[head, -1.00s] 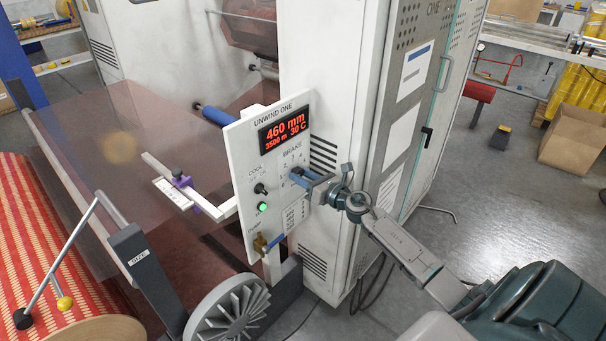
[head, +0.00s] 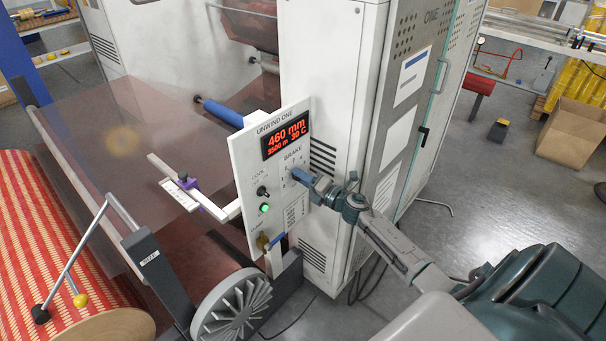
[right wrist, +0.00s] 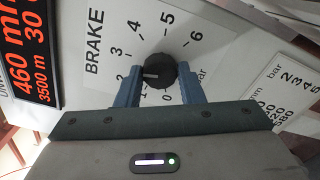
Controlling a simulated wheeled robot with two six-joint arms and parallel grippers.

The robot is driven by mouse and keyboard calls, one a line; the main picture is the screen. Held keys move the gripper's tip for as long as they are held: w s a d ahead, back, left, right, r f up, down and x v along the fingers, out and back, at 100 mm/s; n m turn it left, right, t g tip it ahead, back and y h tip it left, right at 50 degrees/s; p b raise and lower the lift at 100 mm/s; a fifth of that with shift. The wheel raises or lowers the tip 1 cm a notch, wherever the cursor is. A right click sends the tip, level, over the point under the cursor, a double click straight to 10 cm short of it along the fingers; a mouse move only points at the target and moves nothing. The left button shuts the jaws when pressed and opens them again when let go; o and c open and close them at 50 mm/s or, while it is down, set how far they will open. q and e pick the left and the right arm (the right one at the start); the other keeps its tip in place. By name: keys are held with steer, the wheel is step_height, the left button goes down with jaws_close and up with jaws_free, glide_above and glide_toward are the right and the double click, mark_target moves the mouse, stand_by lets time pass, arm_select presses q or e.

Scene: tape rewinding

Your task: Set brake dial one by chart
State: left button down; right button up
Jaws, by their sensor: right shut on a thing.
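The black brake dial (right wrist: 162,68) sits on a white panel (head: 240,160) under the word BRAKE, ringed by numbers 0 to 6. Its white mark points left in the right wrist view, toward the 2. My right gripper (right wrist: 160,78) is shut on the dial, with one blue finger on each side; it also shows in the head view (head: 303,177). The red display (head: 286,136) reads 460 mm, 3500 m and 30 C. A chart (right wrist: 288,97) with bar and mm headings is beside the dial, partly cut off; it is on the panel's lower part (head: 294,213). My left gripper is out of view.
A small black knob (head: 262,190), a lit green button (head: 264,208) and a brass valve with a blue handle (head: 276,240) share the panel. A white cabinet (head: 335,90) stands right behind it. A red patterned roll (head: 45,240) lies at the left.

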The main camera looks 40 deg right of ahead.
steer(key=shift+m+p, duration=0.6)
steer(key=shift+m, duration=0.5)
steer(key=o, duration=1)
steer(key=shift+s, duration=0.1)
steer(key=shift+b+v, duration=2.6)
steer(key=shift+v, duration=2.7)
